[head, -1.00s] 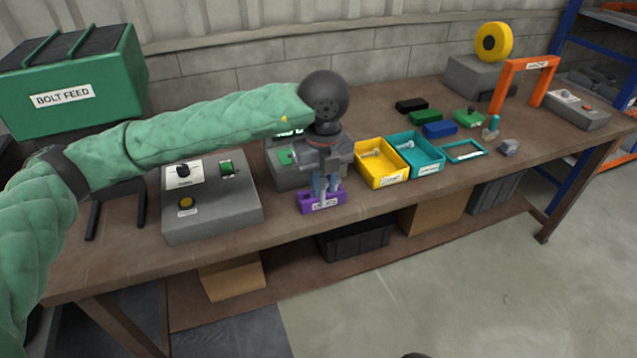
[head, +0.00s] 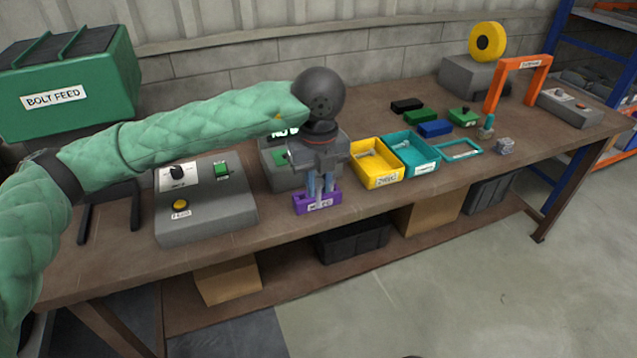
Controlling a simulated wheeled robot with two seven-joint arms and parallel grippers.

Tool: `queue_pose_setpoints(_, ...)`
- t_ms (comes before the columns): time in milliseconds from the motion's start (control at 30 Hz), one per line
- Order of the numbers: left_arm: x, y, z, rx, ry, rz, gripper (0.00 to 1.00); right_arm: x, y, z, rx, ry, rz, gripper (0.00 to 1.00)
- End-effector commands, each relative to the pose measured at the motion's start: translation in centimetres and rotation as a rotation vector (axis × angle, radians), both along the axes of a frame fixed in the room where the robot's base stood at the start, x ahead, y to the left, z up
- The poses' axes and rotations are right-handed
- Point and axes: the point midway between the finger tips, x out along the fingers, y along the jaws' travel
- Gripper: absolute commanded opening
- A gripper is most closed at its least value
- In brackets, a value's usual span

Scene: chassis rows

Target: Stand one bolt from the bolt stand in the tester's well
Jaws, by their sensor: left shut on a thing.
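A purple block (head: 301,206) with a white label stands at the front edge of the bench; it looks like the bolt stand. My left gripper (head: 321,189) points straight down over it, its bluish fingertips close to the block's top. It is shut on a bolt, mostly hidden between the fingers. A grey box (head: 275,174) with a green part and a partly hidden display stands just behind the gripper; it may be the tester. Its well is not visible behind my arm and gripper. My right gripper is not in view.
A grey control box (head: 215,222) stands left of the stand. A yellow bin (head: 378,180) and a teal bin (head: 428,168) stand to the right, with bolts visible in the yellow one. Small coloured blocks and an orange arch (head: 541,66) are farther right.

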Motion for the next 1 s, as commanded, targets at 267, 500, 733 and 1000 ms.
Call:
queue_pose_setpoints(267, 0.0, 0.0, 1.2, -0.001, -0.001, 0.000, 0.00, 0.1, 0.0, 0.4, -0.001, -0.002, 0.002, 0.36)
queue_pose_setpoints(500, 0.0, 0.0, 3.5, 0.000, -0.001, 0.000, 0.00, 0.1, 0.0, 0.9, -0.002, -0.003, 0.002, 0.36)
queue_pose_setpoints(733, 0.0, 0.0, 5.7, -0.001, -0.001, 0.000, 0.00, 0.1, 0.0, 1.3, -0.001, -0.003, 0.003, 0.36)
queue_pose_setpoints(1000, 0.0, 0.0, 8.1, 0.000, -0.001, 0.000, 0.00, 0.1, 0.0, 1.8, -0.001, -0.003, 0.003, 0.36)
